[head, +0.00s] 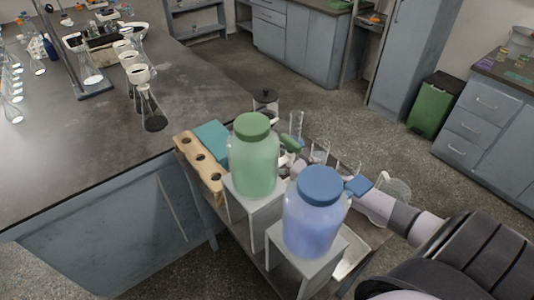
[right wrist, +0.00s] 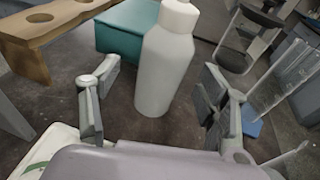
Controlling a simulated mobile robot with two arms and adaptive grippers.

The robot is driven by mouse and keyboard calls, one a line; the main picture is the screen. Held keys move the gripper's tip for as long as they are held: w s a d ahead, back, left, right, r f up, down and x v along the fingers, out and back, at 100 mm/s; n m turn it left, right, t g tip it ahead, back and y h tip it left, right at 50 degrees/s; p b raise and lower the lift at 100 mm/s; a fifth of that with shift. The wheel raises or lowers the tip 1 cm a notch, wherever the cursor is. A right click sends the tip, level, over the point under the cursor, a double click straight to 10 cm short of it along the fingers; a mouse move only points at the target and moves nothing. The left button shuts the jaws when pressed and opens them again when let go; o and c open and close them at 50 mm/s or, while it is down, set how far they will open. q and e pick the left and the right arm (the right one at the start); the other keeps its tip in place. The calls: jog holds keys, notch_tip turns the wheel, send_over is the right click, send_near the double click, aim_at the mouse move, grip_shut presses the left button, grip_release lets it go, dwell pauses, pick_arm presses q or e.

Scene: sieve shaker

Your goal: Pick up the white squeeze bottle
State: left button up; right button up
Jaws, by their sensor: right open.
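The white squeeze bottle (right wrist: 165,72) stands upright in the right wrist view, its top cut off by the upper edge. My right gripper (right wrist: 157,92) is open, with one finger on each side of the bottle's lower part. I see gaps between both fingers and the bottle. In the head view my right arm comes in from the lower right, and the gripper is mostly hidden behind the jars. I cannot make out the bottle clearly there. My left gripper is not in view.
A green-lidded jar (head: 254,160) and a blue-lidded jar (head: 316,215) stand on grey blocks close to my right arm. A wooden rack (head: 200,165) and a teal box (right wrist: 125,28) stand beside the bottle. Clear glassware (right wrist: 285,75) stands on its right.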

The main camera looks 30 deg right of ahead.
jog(key=x, duration=0.2)
jog(key=p+x, duration=0.1)
jog(key=x, duration=0.2)
jog(key=shift+d+r, duration=0.2)
jog(key=shift+d, duration=0.05)
jog(key=c, duration=0.7)
